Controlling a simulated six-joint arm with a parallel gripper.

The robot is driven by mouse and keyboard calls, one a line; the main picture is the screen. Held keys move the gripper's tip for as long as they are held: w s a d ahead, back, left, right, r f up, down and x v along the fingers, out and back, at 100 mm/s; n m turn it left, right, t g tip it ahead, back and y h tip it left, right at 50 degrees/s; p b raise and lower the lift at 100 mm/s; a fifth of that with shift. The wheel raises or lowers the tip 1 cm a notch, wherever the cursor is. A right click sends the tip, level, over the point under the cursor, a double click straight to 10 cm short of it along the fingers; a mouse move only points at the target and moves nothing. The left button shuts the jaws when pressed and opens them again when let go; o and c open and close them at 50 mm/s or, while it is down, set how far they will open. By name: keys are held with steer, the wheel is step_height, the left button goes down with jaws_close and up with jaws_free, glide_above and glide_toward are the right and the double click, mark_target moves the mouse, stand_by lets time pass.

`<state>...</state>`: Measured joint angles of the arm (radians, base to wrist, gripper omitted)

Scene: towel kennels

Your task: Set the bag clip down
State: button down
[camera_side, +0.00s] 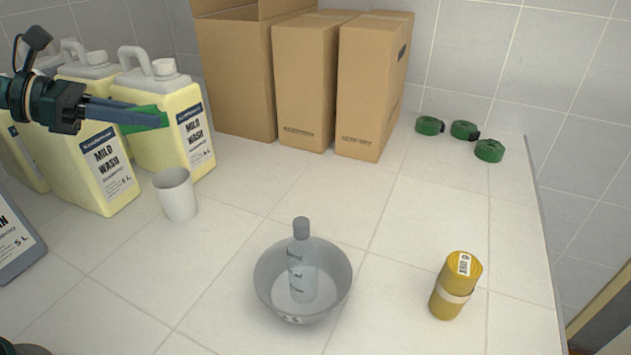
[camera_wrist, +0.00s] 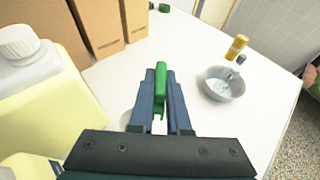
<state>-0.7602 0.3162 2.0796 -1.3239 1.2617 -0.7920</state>
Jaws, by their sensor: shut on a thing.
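The green bag clip (camera_side: 140,119) is held by my gripper (camera_side: 124,113) in the air at the left, in front of the yellow jugs in the side view. In the wrist view the clip (camera_wrist: 161,85) stands between the two blue-grey fingers of my gripper (camera_wrist: 161,95), its end reaching past their tips. The gripper is shut on it. Part of the clip is hidden by the fingers.
Yellow wash jugs (camera_side: 165,120) stand close by the gripper. A white cup (camera_side: 176,196) stands below it. A metal bowl (camera_side: 330,296) holds a bottle (camera_side: 303,270). A yellow roll (camera_side: 455,287), cardboard boxes (camera_side: 303,95) and green coils (camera_side: 430,125) stand apart.

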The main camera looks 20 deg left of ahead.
steer(key=w+d, duration=0.4)
steer(key=w, duration=0.4)
steer(key=m+g+h, duration=0.3)
steer(key=m+g, duration=0.2)
glide_above(379, 247)
steer(key=f, duration=1.3)
steer(key=shift+a+f, duration=0.25)
steer(key=shift+a, duration=0.15)
steer(key=shift+d+f+t, duration=0.3)
steer(key=shift+d+f, duration=0.05)
steer(key=shift+d, duration=0.05)
steer(key=shift+f, duration=1.85)
steer(key=shift+f, duration=0.15)
steer(key=shift+f, duration=0.5)
steer(key=c, duration=0.9)
jaws_free()
